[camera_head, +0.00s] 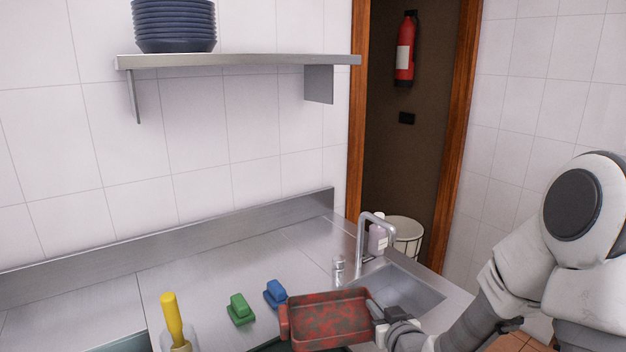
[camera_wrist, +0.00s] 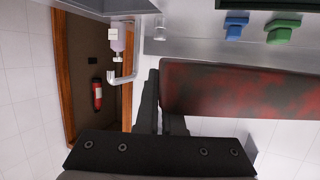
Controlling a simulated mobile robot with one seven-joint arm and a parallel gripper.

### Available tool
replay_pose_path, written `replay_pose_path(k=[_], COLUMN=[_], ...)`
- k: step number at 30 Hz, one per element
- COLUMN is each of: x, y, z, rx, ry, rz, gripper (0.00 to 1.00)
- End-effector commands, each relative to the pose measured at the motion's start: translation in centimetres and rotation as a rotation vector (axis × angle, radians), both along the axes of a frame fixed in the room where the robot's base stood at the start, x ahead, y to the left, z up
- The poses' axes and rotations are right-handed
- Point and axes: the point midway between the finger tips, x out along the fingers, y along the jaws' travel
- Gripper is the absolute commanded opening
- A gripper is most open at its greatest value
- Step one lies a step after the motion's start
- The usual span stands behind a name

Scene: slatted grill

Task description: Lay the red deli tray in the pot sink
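The red deli tray (camera_head: 328,318), red with dark mottling, is held up near the counter's front edge, left of the sink. My gripper (camera_head: 382,330) is at its right end and appears shut on it. In the wrist view the tray (camera_wrist: 235,92) reaches to the right from between the fingers (camera_wrist: 160,100). The pot sink (camera_head: 402,290) is a steel basin sunk in the counter, behind and right of the tray. The part of the basin I see holds nothing; its front is hidden by my arm and the tray.
A tall faucet (camera_head: 364,235) stands behind the sink, with a soap bottle (camera_head: 377,238) beside it. A yellow-handled tool (camera_head: 172,320) stands at front left. A shelf (camera_head: 240,61) holds stacked plates (camera_head: 174,25).

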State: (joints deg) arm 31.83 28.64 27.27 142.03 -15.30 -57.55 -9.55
Motion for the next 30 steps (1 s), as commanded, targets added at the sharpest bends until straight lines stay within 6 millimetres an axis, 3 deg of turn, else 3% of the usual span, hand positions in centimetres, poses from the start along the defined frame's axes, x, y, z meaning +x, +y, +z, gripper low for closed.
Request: replay_pose_path(k=[6,12,30], x=[0.4,0.3,0.2], y=[0.0,-0.4,-0.5], z=[-4.3,-6.4,-7.0], rx=[0.003,0.002,0.003], ry=[0.005,0.0,-0.004], rz=[-0.108,-0.168,-0.186], gripper=[0.0,0.0,0.0])
